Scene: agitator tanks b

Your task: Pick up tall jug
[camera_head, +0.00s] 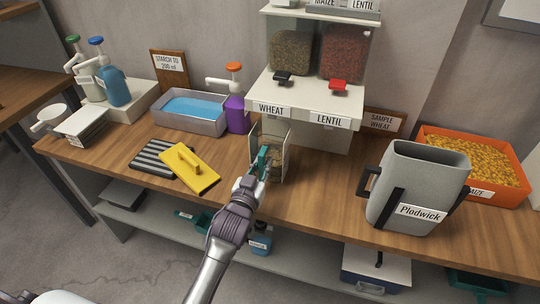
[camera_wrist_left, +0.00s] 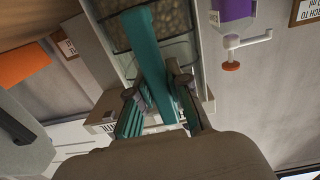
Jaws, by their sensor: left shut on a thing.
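The tall jug (camera_head: 284,158) is a clear, narrow container with a teal handle and brown grain in its lower part. It stands upright at the middle of the wooden bench, just in front of the wheat side of the dispenser. I cannot tell whether its base touches the bench. My left gripper (camera_head: 262,166) is shut on the teal handle, on the jug's near side. In the left wrist view, the fingers close around the handle (camera_wrist_left: 146,47), and grain shows through the jug's clear wall (camera_wrist_left: 166,18). My right gripper is not in view.
The dispenser (camera_head: 304,100) stands close behind the jug. A purple bottle (camera_head: 237,115) and a tray of blue liquid (camera_head: 188,121) are to the left, with a yellow float (camera_head: 190,172) nearer. A grey Plodwick bin (camera_head: 414,185) and an orange maize crate (camera_head: 520,195) are to the right.

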